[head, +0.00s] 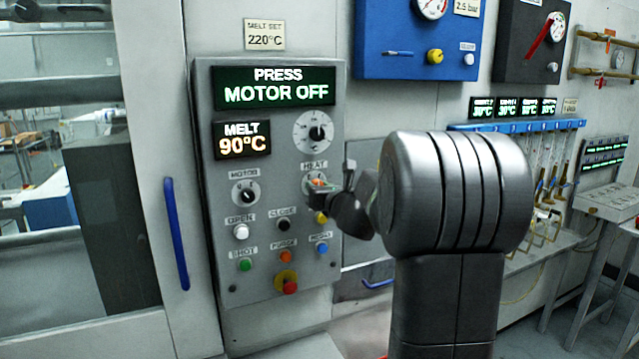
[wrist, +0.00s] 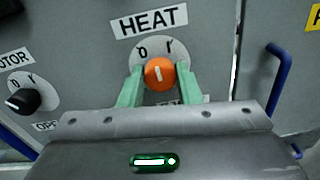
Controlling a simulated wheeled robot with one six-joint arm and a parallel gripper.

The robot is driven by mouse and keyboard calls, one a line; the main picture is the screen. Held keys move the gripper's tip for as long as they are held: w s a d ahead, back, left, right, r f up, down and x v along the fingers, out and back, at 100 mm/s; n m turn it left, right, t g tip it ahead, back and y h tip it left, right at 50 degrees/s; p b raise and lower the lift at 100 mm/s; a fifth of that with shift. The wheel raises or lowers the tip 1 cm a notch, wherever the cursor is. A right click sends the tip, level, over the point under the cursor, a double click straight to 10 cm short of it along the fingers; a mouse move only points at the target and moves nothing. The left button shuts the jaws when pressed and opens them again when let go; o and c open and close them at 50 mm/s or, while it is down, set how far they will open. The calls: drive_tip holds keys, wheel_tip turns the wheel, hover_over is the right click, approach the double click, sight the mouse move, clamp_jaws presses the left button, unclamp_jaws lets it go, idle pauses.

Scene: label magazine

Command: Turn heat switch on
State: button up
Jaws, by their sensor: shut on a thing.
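The heat switch (wrist: 160,72) is an orange round knob with a short white mark, under the HEAT label (wrist: 150,20). Its plate carries a 0 at upper left and an I at upper right. The white mark stands roughly upright in the wrist view, between the two signs. My gripper (wrist: 160,84) has its green fingers on the left and right sides of the knob and is shut on it. In the head view, my gripper (head: 319,185) reaches the panel at the HEAT dial, and the wrist and fingers hide part of that switch.
The grey panel (head: 214,285) also holds a black motor switch (head: 246,194), several push buttons and a red emergency button (head: 289,286) below. Its screens read PRESS MOTOR OFF and MELT 90°C. A blue handle (head: 176,234) is left of the panel.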

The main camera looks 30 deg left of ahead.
drive_tip(key=shift+m+p, duration=2.15)
drive_tip(key=shift+m, duration=1.35)
drive_tip(key=o, duration=1)
drive_tip(key=shift+c, duration=0.2)
drive_tip(key=shift+d, duration=0.1)
drive_tip(key=b+v, duration=0.2)
drive_tip(key=v, duration=1.1)
drive_tip(key=shift+d, duration=0.35)
drive_tip(key=shift+s+r, duration=0.1)
